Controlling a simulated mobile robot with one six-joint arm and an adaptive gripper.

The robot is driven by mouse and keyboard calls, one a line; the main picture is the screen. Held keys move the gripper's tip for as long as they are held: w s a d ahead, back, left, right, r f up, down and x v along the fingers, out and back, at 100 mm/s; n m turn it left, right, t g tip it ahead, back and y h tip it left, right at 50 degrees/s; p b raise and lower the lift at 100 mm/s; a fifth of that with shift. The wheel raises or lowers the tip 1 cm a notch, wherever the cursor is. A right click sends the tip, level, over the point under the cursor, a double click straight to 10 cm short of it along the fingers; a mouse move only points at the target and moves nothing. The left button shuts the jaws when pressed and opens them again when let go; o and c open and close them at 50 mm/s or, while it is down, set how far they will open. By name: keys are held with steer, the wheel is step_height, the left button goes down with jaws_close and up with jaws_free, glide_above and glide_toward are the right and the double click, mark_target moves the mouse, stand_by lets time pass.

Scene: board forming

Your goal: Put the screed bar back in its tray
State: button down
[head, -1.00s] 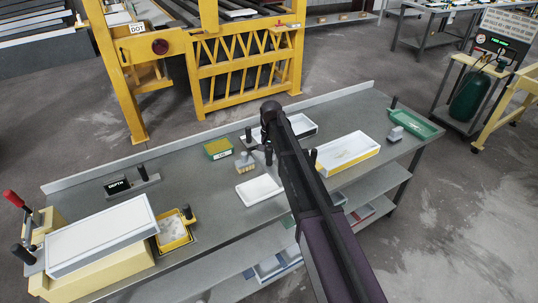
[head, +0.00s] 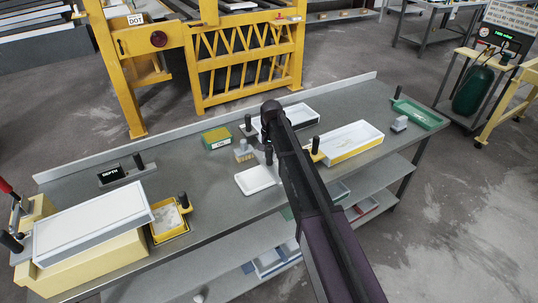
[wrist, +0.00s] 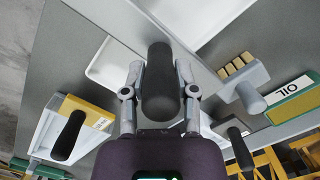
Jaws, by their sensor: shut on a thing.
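My gripper (wrist: 160,95) is shut on an upright black handle (wrist: 158,70) in the wrist view. A long grey bar, which looks like the screed bar (wrist: 192,74), runs diagonally under this handle. White tray surface (wrist: 210,20) shows beside the bar in the wrist view; whether bar and tray touch is unclear. In the head view a small white tray (head: 257,179) lies just left of my arm. Another white tray (head: 302,115) stands behind the arm. My arm hides most of the gripper and the bar in the head view. I cannot tell which tray is the bar's own.
A brush (head: 243,151), a green OIL box (head: 217,138) and a black-handled tool stand left of the gripper. A yellow-sided white tray (head: 350,139) and a green tray (head: 420,114) are on the right. A large white-topped block (head: 90,222) fills the left end.

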mark_target(269, 148)
steer(key=shift+f+b, duration=0.45)
steer(key=shift+f, duration=0.2)
steer(key=shift+c, duration=1.5)
jaws_free()
steer(key=o, duration=0.3)
steer(key=shift+r, duration=0.15)
step_height(269, 148, up, 8)
steer(key=p, duration=0.8)
